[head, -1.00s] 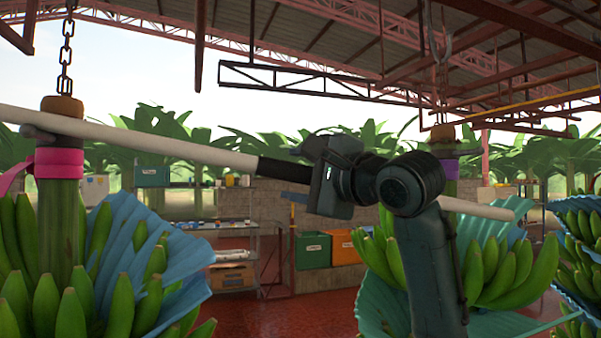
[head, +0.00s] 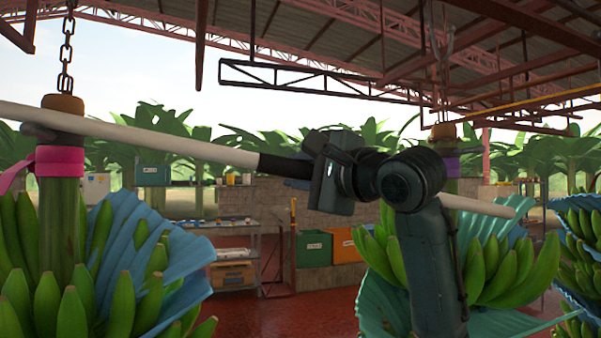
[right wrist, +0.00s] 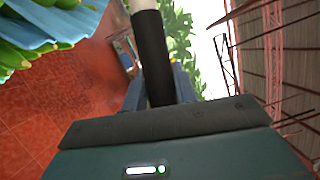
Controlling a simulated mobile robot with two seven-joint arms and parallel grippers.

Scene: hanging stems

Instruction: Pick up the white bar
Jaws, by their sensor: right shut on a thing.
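The white bar (head: 200,148) is a long, slightly tilted pole crossing the head view from the left edge, with a black sleeve (head: 285,167) near the middle. Its other end (head: 480,206) shows right of my arm. My right gripper (head: 312,170) is shut on the bar at the black sleeve, and its fingers are mostly hidden there. In the right wrist view the black sleeve (right wrist: 153,60) runs between my bluish fingers, with white bar (right wrist: 144,5) beyond. On the left the bar passes in front of a hanging stem (head: 60,210). My left gripper is not in view.
Green banana bunches with blue sheets hang at left (head: 120,270) and right (head: 490,265); the left stem has a pink band (head: 60,160) and a chain (head: 66,55). Behind are a shelf table (head: 235,235), a green crate (head: 313,248) and an orange crate (head: 343,247). Red floor is open between.

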